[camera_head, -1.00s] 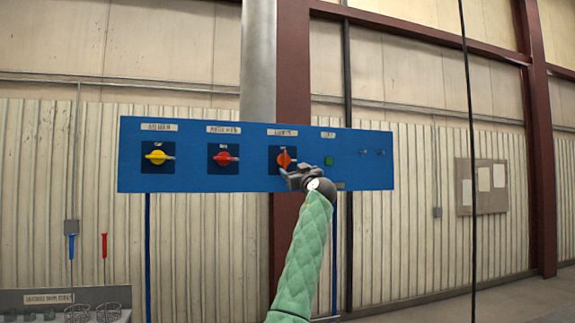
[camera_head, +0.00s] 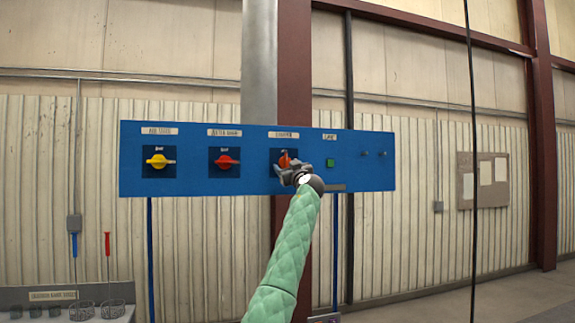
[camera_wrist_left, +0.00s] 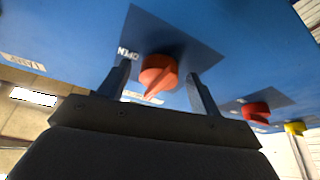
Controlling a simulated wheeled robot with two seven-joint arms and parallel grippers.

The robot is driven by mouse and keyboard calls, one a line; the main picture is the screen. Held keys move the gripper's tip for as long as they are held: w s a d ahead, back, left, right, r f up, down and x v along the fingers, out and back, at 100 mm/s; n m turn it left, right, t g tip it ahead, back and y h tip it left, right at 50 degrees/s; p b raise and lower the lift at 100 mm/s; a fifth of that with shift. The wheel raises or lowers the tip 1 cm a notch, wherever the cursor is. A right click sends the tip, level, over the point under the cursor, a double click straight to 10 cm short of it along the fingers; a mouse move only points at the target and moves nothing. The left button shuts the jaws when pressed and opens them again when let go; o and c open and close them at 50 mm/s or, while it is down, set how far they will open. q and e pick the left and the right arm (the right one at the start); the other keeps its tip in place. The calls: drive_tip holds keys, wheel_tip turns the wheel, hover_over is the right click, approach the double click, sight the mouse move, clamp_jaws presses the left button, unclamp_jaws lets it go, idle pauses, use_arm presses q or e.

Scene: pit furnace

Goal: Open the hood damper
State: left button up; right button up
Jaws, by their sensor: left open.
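The blue control panel (camera_head: 350,180) stands ahead with rotary switches in a row. The orange-red knob (camera_head: 284,158) is the third switch from the left, under a label that looks like "DAMPER". My left gripper (camera_head: 287,170) is in front of it and hides its lower part. In the left wrist view the orange knob (camera_wrist_left: 159,74) lies between the two open fingers of my left gripper (camera_wrist_left: 160,88), with a gap visible on each side. The word "OPEN" is on the dark plate beside the knob. My right gripper is not in view.
A yellow knob (camera_head: 157,161) and a red knob (camera_head: 226,160) are to the left on the panel. A green button (camera_head: 330,163) is close to the right of my gripper. A rack with wire baskets (camera_head: 82,310) stands at lower left.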

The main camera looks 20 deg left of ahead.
use_arm(q)
drive_tip(key=c, duration=1)
